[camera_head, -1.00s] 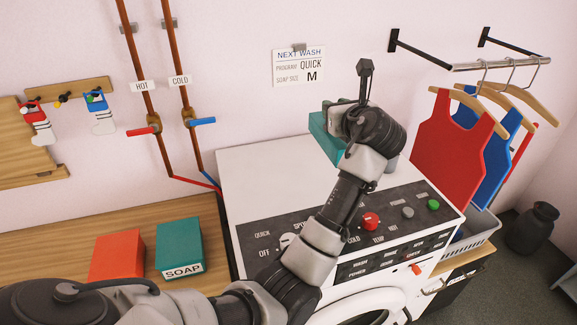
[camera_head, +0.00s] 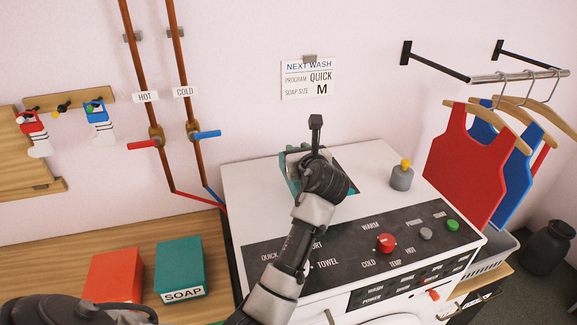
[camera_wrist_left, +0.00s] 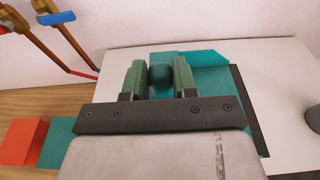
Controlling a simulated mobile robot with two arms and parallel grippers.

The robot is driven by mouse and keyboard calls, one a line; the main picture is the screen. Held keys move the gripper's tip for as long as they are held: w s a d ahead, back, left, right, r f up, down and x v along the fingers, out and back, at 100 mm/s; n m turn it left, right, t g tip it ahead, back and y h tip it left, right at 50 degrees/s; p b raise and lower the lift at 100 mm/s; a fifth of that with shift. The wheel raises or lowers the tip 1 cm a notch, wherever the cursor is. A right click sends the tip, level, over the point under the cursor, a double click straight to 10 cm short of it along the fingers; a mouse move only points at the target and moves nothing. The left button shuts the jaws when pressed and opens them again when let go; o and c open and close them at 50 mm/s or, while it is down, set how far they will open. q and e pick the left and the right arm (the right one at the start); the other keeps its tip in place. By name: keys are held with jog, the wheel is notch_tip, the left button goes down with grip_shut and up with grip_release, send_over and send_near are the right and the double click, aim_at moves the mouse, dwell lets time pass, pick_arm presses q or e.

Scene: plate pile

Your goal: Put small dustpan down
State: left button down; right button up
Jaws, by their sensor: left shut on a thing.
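The small dustpan (camera_wrist_left: 212,88) is teal with a dark strip along one edge. In the head view parts of it (camera_head: 291,178) show on both sides of my left wrist, over the white top of the washing machine (camera_head: 245,190). In the wrist view my left gripper (camera_wrist_left: 160,78) is shut on its rounded teal handle, with a green finger on either side. The pan looks roughly flat and very low over the top; I cannot tell whether it touches. My wrist hides its middle in the head view. My right gripper is not in view.
A grey container with a yellow top (camera_head: 401,176) stands to the right on the washer. The control panel (camera_head: 375,245) runs along the front. A red box (camera_head: 115,276) and a teal soap box (camera_head: 180,268) stand on the wooden counter at left. Clothes (camera_head: 466,160) hang at right.

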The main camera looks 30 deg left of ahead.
pick_arm(q)
jog(key=shift+s+a+f, duration=0.2)
jog(key=shift+a+f, duration=0.25)
jog(key=shift+a, duration=0.2)
jog(key=shift+s+a+f, duration=0.15)
jog(key=shift+a+f, duration=0.3)
jog(key=shift+a, duration=0.15)
jog(key=shift+f+p, duration=0.55)
jog(key=shift+f, duration=1.4)
jog(key=shift+f, duration=0.1)
jog(key=c, duration=0.9)
grip_release()
